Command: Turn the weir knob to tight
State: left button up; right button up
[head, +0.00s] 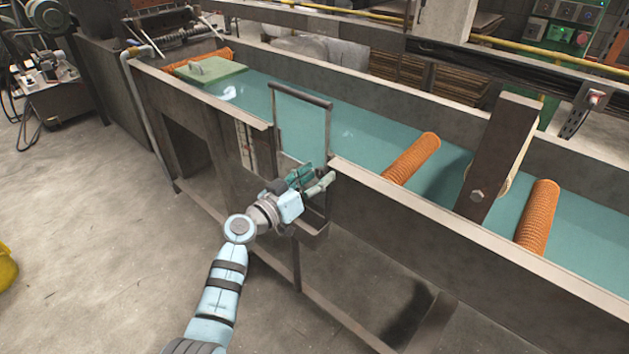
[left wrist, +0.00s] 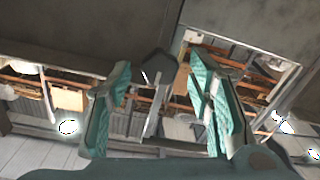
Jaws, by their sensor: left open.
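The weir is a clear plate in a dark frame (head: 302,93) at a gap in the near wall of the water trough. My left gripper (head: 314,180) is at the lower part of this gap, its fingers pointing toward the weir. In the left wrist view, the gripper (left wrist: 158,97) is open, with teal pads apart on both sides. A dark rounded piece on a light stem, perhaps the weir knob (left wrist: 159,65), shows between and beyond the fingertips. I cannot tell whether a finger touches it. In the head view the gripper hides the knob area. My right gripper is not in view.
The trough wall (head: 430,210) runs along both sides of the gap. A green block (head: 211,70) is at the far left. The floor (head: 90,220) at left is mostly clear.

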pick_arm(q)
jog(key=shift+c, duration=0.4)
grip_shut()
jog(key=m+p, duration=0.2)
jog(key=p, duration=0.1)
jog(key=shift+r+m, duration=0.15)
jog(key=shift+m, duration=0.15)
jog(key=shift+m+p, duration=0.85)
jog(key=shift+m, duration=0.25)
jog(key=shift+s+m+p, duration=0.1)
jog(key=shift+m+p, duration=0.3)
jog(key=shift+m, duration=0.7)
jog(key=shift+f, duration=0.2)
